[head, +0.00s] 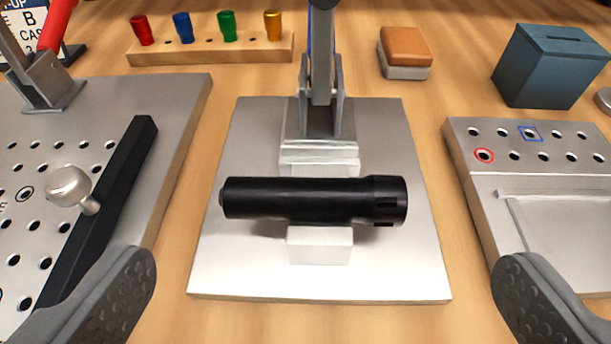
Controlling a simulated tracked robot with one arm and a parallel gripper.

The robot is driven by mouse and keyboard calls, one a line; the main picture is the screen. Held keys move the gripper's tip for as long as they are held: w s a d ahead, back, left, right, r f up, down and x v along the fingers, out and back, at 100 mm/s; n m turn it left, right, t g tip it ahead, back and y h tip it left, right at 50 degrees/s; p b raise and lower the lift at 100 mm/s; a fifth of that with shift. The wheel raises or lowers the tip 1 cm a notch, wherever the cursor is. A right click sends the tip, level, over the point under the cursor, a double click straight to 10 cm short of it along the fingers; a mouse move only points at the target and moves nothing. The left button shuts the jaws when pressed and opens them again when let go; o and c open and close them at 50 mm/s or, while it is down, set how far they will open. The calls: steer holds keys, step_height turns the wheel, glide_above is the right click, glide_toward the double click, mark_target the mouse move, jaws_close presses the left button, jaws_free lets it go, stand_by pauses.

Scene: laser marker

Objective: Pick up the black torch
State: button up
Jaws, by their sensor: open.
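The black torch (300,200) lies on its side, crosswise, on a small pale block (320,246) at the middle of a metal base plate (245,265). Its wider end points right. My gripper (325,285) is open, with one dark padded finger at the lower left and the other at the lower right. The torch is beyond the fingers, between them in the picture and apart from both. Nothing is held. The lower parts of both fingers are cut off by the frame edge.
A bracket (320,105) stands behind the torch. A perforated plate (185,110) with a black bar (110,200) and knob (70,187) is left; another holed plate (490,215) is right. Behind are a peg rack (210,52), a sponge-like block (405,47) and a blue-grey box (550,70).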

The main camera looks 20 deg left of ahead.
mark_target(313, 193)
steer(key=shift+x, duration=2)
steer(key=shift+w+a+f, duration=0.25)
steer(key=shift+w+f, duration=0.2)
steer(key=shift+f, duration=0.05)
steer(key=shift+x, duration=1.95)
steer(key=shift+s+f, duration=0.15)
steer(key=c, duration=0.8)
